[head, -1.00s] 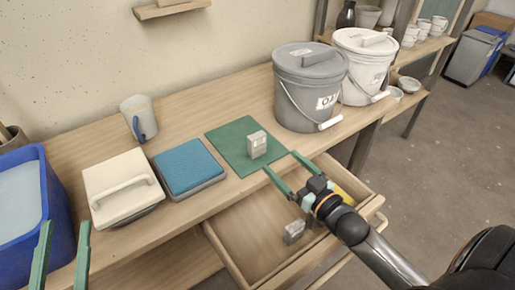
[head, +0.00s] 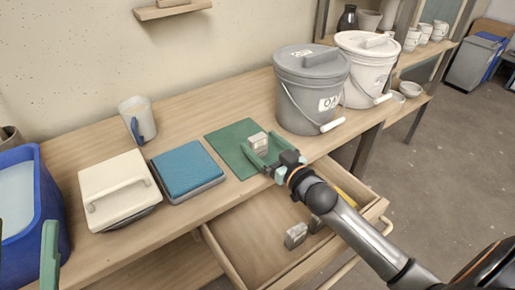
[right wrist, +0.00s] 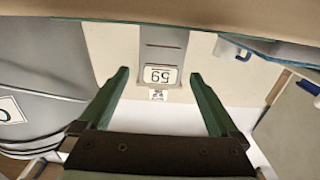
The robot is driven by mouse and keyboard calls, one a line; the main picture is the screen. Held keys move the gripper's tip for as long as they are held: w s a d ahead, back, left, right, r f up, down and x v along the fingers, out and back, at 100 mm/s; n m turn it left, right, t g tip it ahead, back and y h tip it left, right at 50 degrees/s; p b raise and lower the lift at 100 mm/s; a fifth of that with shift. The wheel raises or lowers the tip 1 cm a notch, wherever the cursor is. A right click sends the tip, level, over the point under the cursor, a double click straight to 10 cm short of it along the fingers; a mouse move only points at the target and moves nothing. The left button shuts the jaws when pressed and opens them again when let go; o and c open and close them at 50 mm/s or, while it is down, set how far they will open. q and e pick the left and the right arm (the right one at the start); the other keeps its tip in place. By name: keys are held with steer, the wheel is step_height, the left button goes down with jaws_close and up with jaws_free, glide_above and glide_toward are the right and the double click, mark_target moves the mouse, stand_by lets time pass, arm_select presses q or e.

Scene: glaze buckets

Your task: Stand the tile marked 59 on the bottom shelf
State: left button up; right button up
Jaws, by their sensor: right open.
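The grey tile marked 59 (right wrist: 162,42) stands upright on the green mat (head: 226,148); its label shows upside down in the right wrist view. In the head view the tile (head: 259,141) lies between the fingertips of my right gripper (head: 257,145). That gripper is open, with a finger on each side and gaps to the tile. My left gripper (head: 25,245) is at the lower left edge, partly cut off, with its fingers apart and empty. A rack at the right has a lower shelf (head: 405,108) with bowls on it.
A grey bucket (head: 310,92) and a white bucket (head: 363,70) stand right of the mat. A blue pad (head: 187,168), a white lidded box (head: 118,188), a mug (head: 138,118) and a blue bin (head: 35,215) are left.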

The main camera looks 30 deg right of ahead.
steer(key=shift+c, duration=0.4)
jaws_close()
stand_by(0.4)
